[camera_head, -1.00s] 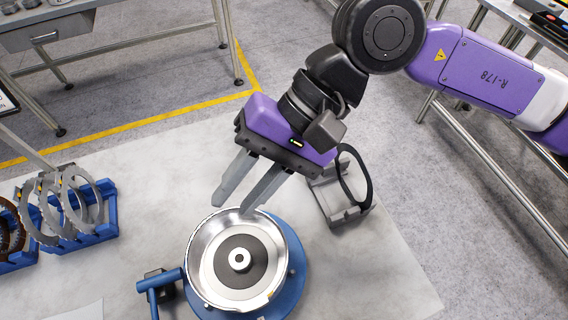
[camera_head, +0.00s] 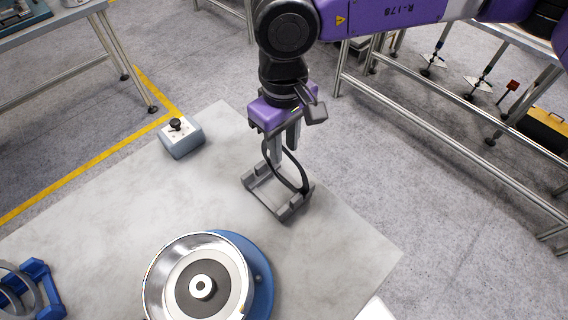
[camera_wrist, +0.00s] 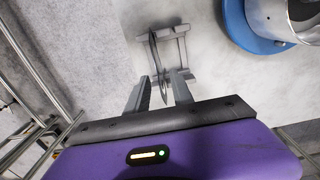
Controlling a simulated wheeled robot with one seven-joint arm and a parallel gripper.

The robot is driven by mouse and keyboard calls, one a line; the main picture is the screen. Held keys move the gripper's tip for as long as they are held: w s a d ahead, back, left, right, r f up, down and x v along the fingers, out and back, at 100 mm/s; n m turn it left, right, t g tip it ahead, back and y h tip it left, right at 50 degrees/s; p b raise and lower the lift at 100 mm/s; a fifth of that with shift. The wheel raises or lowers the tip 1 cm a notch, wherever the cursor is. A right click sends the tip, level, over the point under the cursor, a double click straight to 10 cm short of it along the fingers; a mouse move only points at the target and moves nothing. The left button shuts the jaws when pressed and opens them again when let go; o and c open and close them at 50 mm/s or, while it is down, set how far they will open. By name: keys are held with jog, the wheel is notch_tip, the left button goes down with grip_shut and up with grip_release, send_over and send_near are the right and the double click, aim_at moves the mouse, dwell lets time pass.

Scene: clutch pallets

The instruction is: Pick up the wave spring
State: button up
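The wave spring, a thin dark ring (camera_head: 301,176), stands on edge in a grey cradle (camera_head: 264,197) on the table. In the wrist view the ring (camera_wrist: 154,50) shows nearly edge-on, as a thin dark line across the cradle (camera_wrist: 176,31). My gripper (camera_head: 285,156) points down at the ring's upper part. Its two fingers are apart, and in the wrist view the ring lies between the lines of the fingers (camera_wrist: 162,77). The fingers look open, with a gap around the ring. Whether either finger touches it I cannot tell.
A shiny metal drum (camera_head: 158,270) sits on a blue round base (camera_head: 262,275) in front of the cradle. A small grey box with a black knob (camera_head: 182,140) stands at the table's back left. A blue rack (camera_head: 45,285) is at the lower left. The table between them is clear.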

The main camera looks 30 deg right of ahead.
jog(key=shift+d+f+p, duration=0.1)
jog(key=shift+f+p, duration=0.55)
jog(key=shift+f, duration=1.7)
grip_shut()
